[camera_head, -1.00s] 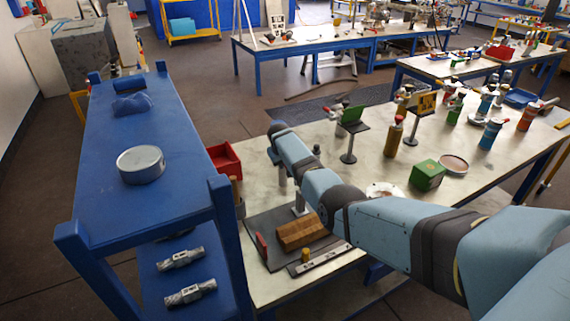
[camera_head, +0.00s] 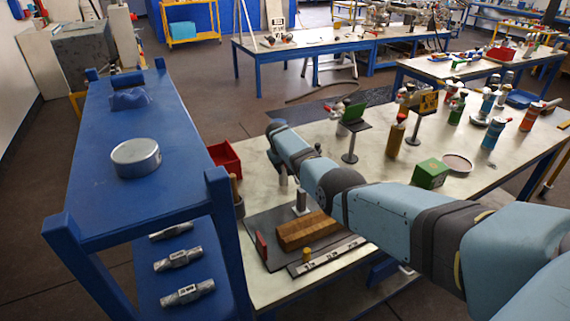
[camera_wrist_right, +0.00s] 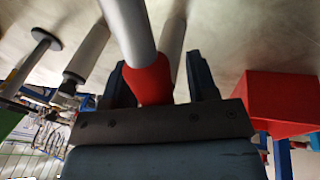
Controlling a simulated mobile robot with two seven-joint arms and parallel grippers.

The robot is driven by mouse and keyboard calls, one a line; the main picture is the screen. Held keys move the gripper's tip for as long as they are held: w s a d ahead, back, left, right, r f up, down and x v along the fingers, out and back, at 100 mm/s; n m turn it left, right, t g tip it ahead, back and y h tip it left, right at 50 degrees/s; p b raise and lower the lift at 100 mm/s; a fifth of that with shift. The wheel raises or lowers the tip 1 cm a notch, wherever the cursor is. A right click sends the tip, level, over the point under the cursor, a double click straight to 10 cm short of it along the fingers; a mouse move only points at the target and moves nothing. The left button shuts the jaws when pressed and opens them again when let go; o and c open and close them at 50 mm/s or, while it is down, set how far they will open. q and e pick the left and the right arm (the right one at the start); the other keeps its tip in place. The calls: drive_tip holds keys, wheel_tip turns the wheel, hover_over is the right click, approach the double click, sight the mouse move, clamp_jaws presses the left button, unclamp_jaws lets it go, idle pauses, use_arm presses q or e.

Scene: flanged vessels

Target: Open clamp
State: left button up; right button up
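My right arm comes in from the right in the head view and ends near the red bin (camera_head: 225,158); its gripper is hidden there. In the right wrist view my right gripper (camera_wrist_right: 161,75) has its two dark fingers spread. A pale grey rod (camera_wrist_right: 128,30) with a red end (camera_wrist_right: 148,82) shows between the fingers. A gap is visible beside the red end on the right, and I cannot tell whether it touches a finger. I cannot tell if this rod is the clamp's handle; no clamp is clear elsewhere. My left gripper is not in view.
A blue shelf (camera_head: 95,210) stands at left with a round metal piece (camera_head: 136,158) on top and labelled metal parts (camera_head: 178,258) below. The workbench (camera_head: 300,110) holds a wooden block (camera_head: 307,231), a green box (camera_head: 429,173) and several bottles. The red bin is close beside the gripper in the wrist view (camera_wrist_right: 285,105).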

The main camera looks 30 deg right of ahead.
drive_tip(key=shift+w+r, duration=0.15)
drive_tip(key=shift+r, duration=0.1)
drive_tip(key=shift+a+r, duration=0.1)
drive_tip(key=shift+r, duration=0.1)
drive_tip(key=p+v, duration=0.2)
drive_tip(key=v, duration=0.3)
drive_tip(key=shift+r, duration=0.3)
drive_tip(key=v, duration=0.7)
drive_tip(key=shift+r, duration=0.25)
drive_tip(key=shift+a, duration=0.1)
